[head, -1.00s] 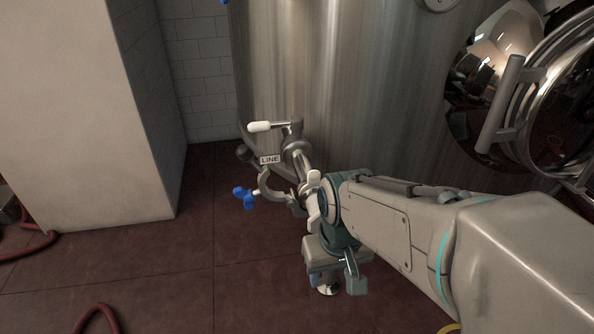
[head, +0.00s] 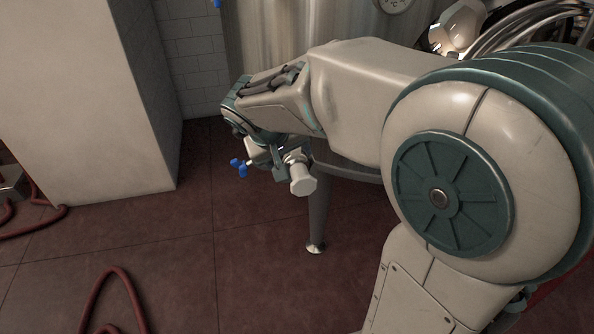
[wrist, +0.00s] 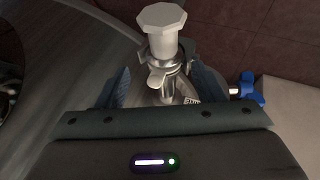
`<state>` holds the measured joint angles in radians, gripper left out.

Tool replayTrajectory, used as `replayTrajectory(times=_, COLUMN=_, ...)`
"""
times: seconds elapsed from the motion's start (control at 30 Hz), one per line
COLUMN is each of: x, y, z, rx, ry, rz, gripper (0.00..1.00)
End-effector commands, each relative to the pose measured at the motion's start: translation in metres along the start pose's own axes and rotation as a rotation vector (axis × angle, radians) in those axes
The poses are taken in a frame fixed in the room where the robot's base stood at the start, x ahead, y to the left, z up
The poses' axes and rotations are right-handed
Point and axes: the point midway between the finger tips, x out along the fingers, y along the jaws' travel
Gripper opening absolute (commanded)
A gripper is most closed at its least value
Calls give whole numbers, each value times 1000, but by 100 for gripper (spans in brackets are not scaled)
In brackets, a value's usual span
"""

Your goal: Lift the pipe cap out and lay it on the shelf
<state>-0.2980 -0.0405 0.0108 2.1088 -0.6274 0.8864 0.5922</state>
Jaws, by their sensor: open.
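The pipe cap (head: 301,180) has a pale faceted knob on a metal stem and sits at the end of the steel line pipe. In the wrist view its knob (wrist: 161,32) points toward the top, with the metal part below it between my fingers. My gripper (wrist: 163,82) is open, with one dark finger on each side of the metal part and gaps visible. In the head view my gripper (head: 266,158) is at the pipe end, partly hidden by my wrist. A blue wing nut (head: 238,167) of the pipe clamp sticks out to the left. The shelf is not identifiable.
The steel tank (head: 270,40) stands close behind my arm, with a tank leg (head: 317,215) below. A pale wall block (head: 100,100) is at the left. Red hoses (head: 112,285) lie on the floor. The tiled floor between is clear.

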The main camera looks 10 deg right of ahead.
Motion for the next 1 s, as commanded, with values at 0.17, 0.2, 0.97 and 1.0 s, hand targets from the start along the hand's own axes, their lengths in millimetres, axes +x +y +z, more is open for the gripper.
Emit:
replayTrajectory(times=0.17, x=32, y=0, z=2, rx=2, ry=-4, rz=1, gripper=62)
replayTrajectory(times=0.2, x=35, y=0, z=1, rx=1, ry=-3, rz=0, gripper=62)
replayTrajectory(times=0.97, x=90, y=-9, z=-2, rx=-2, ry=1, rz=-3, gripper=62)
replayTrajectory(times=1.0, x=90, y=-9, z=-2, rx=-3, ry=0, rz=-3, gripper=57)
